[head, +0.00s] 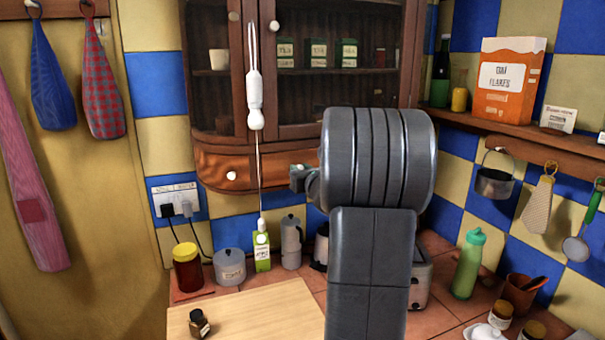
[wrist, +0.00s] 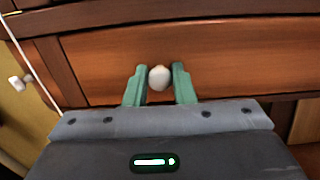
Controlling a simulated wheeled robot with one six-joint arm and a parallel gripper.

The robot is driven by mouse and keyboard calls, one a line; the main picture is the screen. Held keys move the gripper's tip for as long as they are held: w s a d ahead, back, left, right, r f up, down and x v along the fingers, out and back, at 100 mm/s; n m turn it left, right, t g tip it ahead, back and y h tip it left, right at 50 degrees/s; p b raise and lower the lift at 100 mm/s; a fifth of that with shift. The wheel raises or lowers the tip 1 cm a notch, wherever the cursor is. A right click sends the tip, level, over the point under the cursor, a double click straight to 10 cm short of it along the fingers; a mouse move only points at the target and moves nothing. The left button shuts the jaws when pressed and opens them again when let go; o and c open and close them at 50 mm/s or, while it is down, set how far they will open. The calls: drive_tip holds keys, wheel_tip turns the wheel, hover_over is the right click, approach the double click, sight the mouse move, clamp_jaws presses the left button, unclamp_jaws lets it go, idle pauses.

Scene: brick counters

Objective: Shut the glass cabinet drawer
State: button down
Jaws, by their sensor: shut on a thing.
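The glass cabinet (head: 335,128) hangs on the tiled wall, its glazed doors above a band of reddish wooden drawer fronts. In the wrist view a wide wooden drawer front (wrist: 235,60) fills most of the picture. Its round white knob (wrist: 159,80) sits between the green fingers of my gripper (wrist: 158,70), which is shut on it. A left front (head: 250,172) with a white knob (head: 231,175) shows beside my arm. I cannot tell how far the held drawer stands out.
A white pull cord (head: 255,95) hangs in front of the cabinet's left part. Below are a red-brown jar (head: 187,268), a grey pot (head: 229,267), a green carton (head: 262,252) and a moka pot (head: 291,242). A wooden board (head: 255,312) is mostly clear.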

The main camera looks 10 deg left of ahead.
drive_tip(key=c, duration=1.3)
unclamp_jaws()
drive_tip(key=shift+o, duration=0.2)
drive_tip(key=b+v, duration=0.3)
drive_tip(key=v, duration=1)
drive_tip(key=shift+s+d, duration=0.25)
drive_tip(key=p+x, duration=0.3)
drive_tip(key=x, duration=1)
drive_tip(key=shift+a, duration=0.15)
